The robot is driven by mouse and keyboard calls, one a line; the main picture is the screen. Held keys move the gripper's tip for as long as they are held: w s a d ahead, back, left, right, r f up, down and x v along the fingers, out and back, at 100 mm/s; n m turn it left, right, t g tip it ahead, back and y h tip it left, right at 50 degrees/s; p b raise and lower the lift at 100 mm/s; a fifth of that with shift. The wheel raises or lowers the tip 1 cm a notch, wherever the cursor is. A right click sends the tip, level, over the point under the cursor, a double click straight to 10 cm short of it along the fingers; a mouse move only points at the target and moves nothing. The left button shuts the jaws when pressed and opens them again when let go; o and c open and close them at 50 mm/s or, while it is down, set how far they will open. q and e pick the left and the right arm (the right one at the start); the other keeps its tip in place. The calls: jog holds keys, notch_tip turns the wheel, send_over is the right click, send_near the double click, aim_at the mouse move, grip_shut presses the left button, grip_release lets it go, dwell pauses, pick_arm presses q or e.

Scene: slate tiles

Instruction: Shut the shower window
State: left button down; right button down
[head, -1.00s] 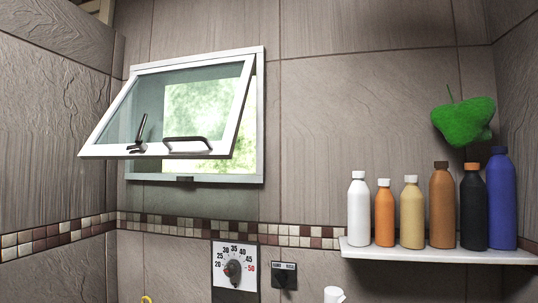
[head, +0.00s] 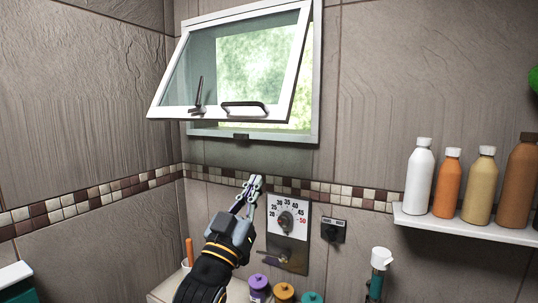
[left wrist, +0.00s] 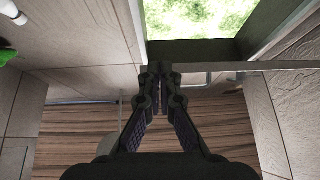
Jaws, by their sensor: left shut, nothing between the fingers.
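The shower window is open: its white sash (head: 234,66) is hinged at the top and tilts out from the white frame (head: 316,75) in the wall. A dark bar handle (head: 245,108) and a dark lever (head: 197,97) sit on the sash's lower rail. My left gripper (head: 256,182) is shut and empty, in front of the wall below the window, apart from the sash. In the left wrist view the gripper (left wrist: 158,72) points toward a pale rail, with the bright window opening (left wrist: 203,18) beyond. My right gripper is not in view.
A temperature dial (head: 286,218) and a small dark switch (head: 334,227) are on the wall right of my gripper. A shelf (head: 470,226) with several bottles is at the right. Colourful-lidded jars (head: 284,292) stand below. Space before the window is clear.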

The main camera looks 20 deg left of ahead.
aim_at(266, 120)
pick_arm(q)
jog(key=s+r+t+h, duration=0.2)
jog(key=s+r+t, duration=0.1)
jog(key=s+r, duration=0.4)
jog(key=shift+m+g, duration=0.3)
jog(key=p+x, duration=0.2)
jog(key=x, duration=0.2)
jog(key=w+f+p+x, duration=0.1)
jog(key=p+x, duration=0.2)
jog(key=x, duration=0.1)
jog(key=p+x, duration=0.2)
jog(key=x, duration=0.2)
jog(key=shift+w+d+f+p, duration=0.25)
jog(key=shift+w+d+p, duration=0.1)
jog(key=shift+w, duration=0.15)
jog(key=shift+w+f+y, duration=0.45)
jog(key=shift+w+y, duration=0.05)
jog(key=shift+w, duration=0.05)
